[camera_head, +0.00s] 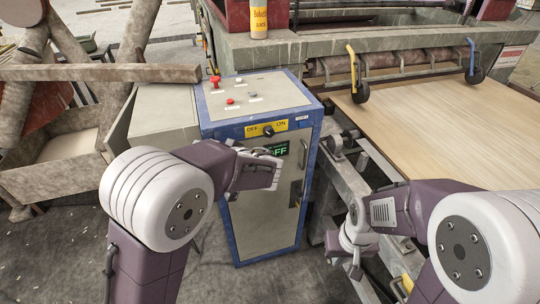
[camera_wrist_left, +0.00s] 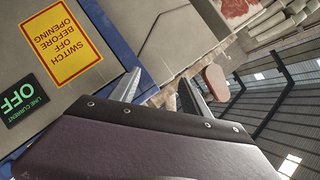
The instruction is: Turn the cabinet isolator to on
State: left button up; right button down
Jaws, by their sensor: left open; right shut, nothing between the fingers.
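The cabinet (camera_head: 268,210) is grey with blue edges. Its isolator, a small black knob (camera_head: 268,131), sits on a yellow OFF/ON plate (camera_head: 252,131) high on the front; its exact angle is too small to tell. Below it a dark display shows green OFF, partly covered by my left gripper (camera_head: 270,174); the display (camera_wrist_left: 18,101) also shows in the left wrist view. My left gripper is open and empty, in front of the cabinet and below the knob, apart from it. My right gripper (camera_head: 355,266) is shut and empty, low to the right of the cabinet.
Red and grey buttons (camera_head: 215,81) stand on the cabinet's sloping top. A yellow warning sign (camera_wrist_left: 62,42) is on its front. A machine with a veneer sheet (camera_head: 450,130) stands to the right. Timber and a grey box (camera_head: 160,120) crowd the left.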

pick_arm(q)
jog(key=w+d+f+m+t+h+b, duration=0.1)
jog(key=w+d+f+m+t+b, duration=0.2)
jog(key=d, duration=0.5)
jog(key=t+h+b, duration=0.3)
jog(key=t, duration=0.1)
send_near(270, 134)
jog(key=shift+m, duration=0.4)
jog(key=p+x, duration=0.1)
jog(key=x, duration=0.8)
jog(key=shift+w, duration=0.15)
grip_shut()
pick_arm(e)
notch_tip(270, 134, down, 9)
jog(key=shift+s, duration=0.15)
jog(key=shift+f, duration=0.15)
